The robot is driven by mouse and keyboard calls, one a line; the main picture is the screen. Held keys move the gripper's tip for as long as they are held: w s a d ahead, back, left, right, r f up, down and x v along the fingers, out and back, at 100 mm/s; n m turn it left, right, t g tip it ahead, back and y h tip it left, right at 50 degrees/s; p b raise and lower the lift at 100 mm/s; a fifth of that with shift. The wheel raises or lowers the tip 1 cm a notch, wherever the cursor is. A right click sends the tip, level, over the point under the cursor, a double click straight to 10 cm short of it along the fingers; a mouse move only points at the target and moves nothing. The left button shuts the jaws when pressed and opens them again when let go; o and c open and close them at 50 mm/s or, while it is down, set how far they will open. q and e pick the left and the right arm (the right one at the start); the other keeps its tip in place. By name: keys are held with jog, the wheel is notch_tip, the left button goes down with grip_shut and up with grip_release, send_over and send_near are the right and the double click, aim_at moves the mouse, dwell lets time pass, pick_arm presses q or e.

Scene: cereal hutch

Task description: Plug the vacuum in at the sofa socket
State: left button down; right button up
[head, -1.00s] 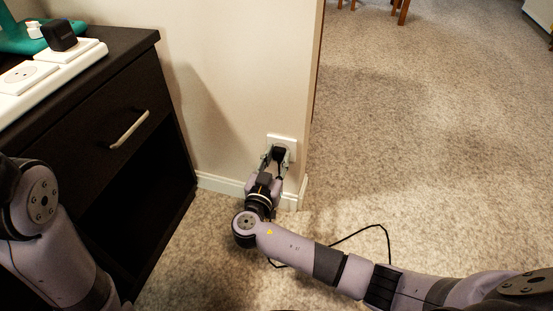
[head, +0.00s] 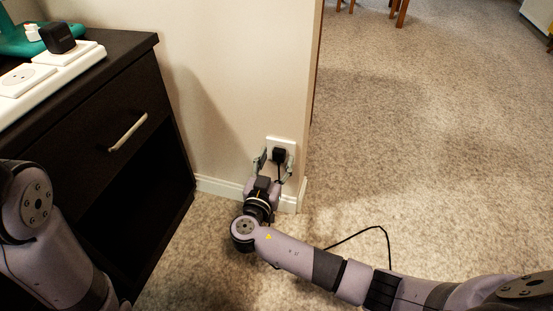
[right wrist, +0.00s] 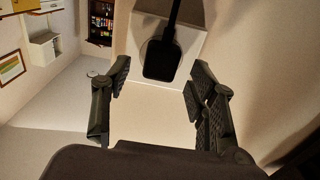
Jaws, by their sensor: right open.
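The black plug (head: 279,154) sits at the white wall socket (head: 291,143), low on the wall near its corner. In the right wrist view the plug (right wrist: 162,58) is against the socket plate (right wrist: 192,45), its cord running to the top of the picture. My right gripper (head: 273,164) is open around the plug, with a finger on either side and a gap to each. The black cord (head: 372,229) loops over the carpet beside my right arm. My left arm shows at the lower left, but its gripper is out of view. The vacuum itself is not seen.
A dark cabinet (head: 95,130) with a drawer handle stands at the left. On it lie a white power strip (head: 52,71) with a black adapter (head: 57,38) and a teal object (head: 18,42). Open carpet (head: 430,130) lies to the right past the wall corner.

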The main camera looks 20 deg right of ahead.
jog(key=v, duration=0.6)
jog(key=shift+s+a, duration=0.25)
jog(key=shift+s, duration=0.05)
